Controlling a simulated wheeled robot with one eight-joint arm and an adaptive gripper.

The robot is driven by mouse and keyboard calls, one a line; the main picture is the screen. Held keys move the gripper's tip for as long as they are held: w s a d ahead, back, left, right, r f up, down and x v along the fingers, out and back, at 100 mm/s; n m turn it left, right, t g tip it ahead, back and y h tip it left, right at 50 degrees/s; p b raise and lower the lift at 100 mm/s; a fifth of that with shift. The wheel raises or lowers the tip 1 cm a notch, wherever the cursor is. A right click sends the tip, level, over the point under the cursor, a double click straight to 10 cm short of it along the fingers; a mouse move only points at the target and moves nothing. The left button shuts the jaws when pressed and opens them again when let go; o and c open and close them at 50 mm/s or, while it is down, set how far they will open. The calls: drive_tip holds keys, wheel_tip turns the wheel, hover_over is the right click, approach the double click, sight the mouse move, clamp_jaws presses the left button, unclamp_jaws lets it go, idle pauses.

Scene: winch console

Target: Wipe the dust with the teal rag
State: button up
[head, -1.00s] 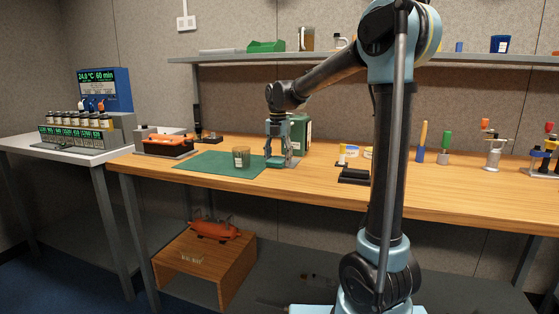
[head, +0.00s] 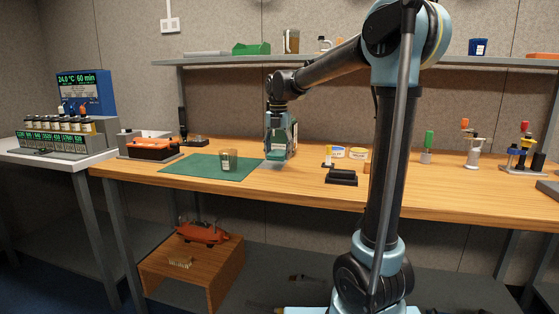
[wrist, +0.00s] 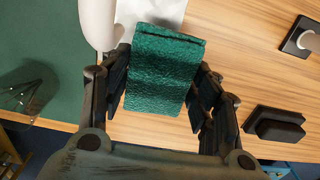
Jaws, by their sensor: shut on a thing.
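My gripper (head: 277,155) is over the bench, just right of the green mat (head: 195,168). In the wrist view, my gripper (wrist: 163,90) has its fingers on both sides of the teal rag (wrist: 162,70), a thick folded block with a ribbed surface. The rag is small and hard to make out in the head view. A pale greyish patch, which looks like the dust (wrist: 150,12), lies on the wood beyond the rag and is partly hidden by it. I cannot tell whether the rag touches the bench.
A glass jar (head: 228,160) stands on the mat to the left. A black block (head: 341,177) lies to the right. A white rounded object (wrist: 97,22) is close to the left finger in the wrist view.

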drive_tip(key=shift+d+r, duration=0.1)
drive_tip(key=shift+r, duration=2)
